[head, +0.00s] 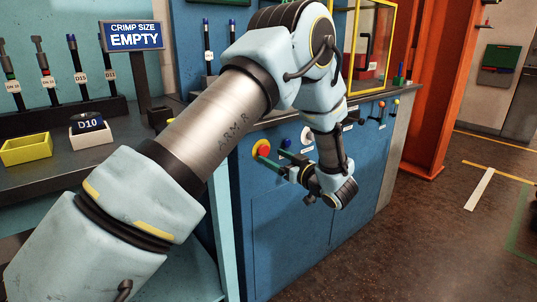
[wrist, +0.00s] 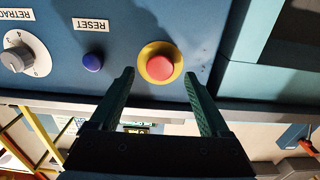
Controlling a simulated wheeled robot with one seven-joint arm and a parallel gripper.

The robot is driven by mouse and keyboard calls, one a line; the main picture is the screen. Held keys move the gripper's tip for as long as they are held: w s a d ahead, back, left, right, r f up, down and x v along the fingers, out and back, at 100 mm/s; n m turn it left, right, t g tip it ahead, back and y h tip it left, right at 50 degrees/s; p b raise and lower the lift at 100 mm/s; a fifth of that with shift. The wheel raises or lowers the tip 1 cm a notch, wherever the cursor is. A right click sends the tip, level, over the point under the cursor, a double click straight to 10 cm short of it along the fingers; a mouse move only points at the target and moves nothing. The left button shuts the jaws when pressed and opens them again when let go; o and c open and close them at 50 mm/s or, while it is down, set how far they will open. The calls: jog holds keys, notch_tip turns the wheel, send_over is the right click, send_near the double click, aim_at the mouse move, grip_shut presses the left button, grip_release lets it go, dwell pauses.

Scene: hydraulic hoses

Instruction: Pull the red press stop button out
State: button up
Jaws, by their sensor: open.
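The red press stop button (head: 262,149) sits in a yellow ring on the blue front panel of the press. In the wrist view the red button (wrist: 160,67) is round and fully visible, in the upper middle. My gripper (head: 281,164) is at the panel just right of and below the button in the head view. In the wrist view my gripper (wrist: 159,77) is open and empty, with one dark green finger to each side of the button. The fingers appear apart from the button; I cannot tell how far their tips are from the panel.
A blue RESET button (wrist: 92,62) and a grey selector knob (wrist: 18,60) are on the panel beside the stop button. A sign (head: 134,37), a yellow bin (head: 26,150) and a white D10 bin (head: 90,134) stand on the worktop. The floor at right is clear.

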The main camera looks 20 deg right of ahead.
aim_at(265, 152)
jog(key=shift+x, duration=1.5)
grip_shut()
